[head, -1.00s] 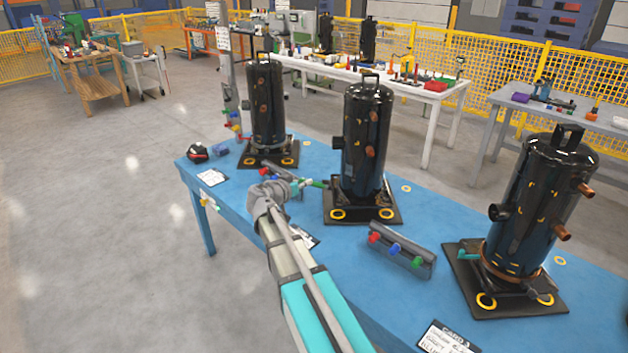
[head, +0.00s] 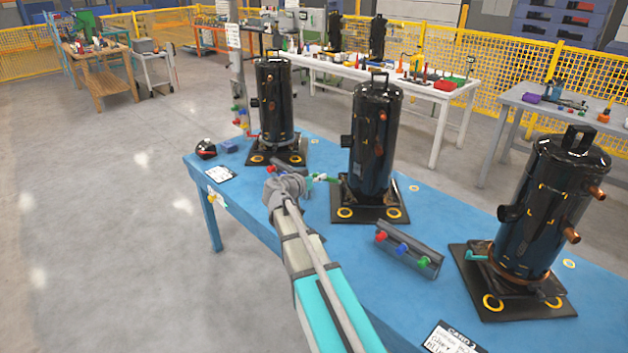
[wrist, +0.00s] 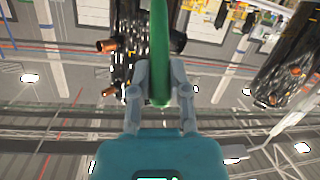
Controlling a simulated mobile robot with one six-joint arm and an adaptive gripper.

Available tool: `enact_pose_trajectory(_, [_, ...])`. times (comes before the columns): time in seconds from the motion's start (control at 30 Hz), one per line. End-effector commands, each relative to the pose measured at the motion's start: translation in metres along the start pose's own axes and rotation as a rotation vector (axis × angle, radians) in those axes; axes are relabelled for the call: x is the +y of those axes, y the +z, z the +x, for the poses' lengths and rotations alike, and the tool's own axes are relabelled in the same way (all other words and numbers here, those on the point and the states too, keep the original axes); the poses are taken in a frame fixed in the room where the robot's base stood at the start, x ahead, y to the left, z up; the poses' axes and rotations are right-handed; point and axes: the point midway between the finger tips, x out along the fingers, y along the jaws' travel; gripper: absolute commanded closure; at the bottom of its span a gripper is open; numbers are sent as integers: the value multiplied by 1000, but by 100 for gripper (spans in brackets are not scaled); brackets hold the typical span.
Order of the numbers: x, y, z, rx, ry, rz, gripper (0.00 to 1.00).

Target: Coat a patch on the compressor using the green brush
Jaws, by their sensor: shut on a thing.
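My gripper (head: 307,187) is shut on the green brush (head: 325,178), low to the left of the middle compressor (head: 373,140). In the wrist view the two grey fingers (wrist: 158,90) clasp the long green handle (wrist: 158,45). The brush's far end runs out of the top of that view. In the head view the brush points toward the lower left side of the middle compressor; I cannot tell whether it touches. The compressor is a black upright cylinder on a dark base plate with yellow rings. A dark compressor (wrist: 125,65) also shows behind the handle in the wrist view.
Two more black compressors stand on the blue table (head: 300,232), one at the back left (head: 273,100) and one at the front right (head: 550,210). A grey rack (head: 409,250) with red, blue and green pieces lies in front of the middle one. A white card (head: 455,338) lies at the front.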

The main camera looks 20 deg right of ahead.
Motion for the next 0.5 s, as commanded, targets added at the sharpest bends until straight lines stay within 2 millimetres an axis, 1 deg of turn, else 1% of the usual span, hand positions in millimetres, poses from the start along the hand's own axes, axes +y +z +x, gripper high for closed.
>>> enact_pose_trajectory(0.2, [2, -4, 19, 0, 1, 0, 100])
enact_pose_trajectory(0.5, [6, -7, 39, 1, 1, 1, 100])
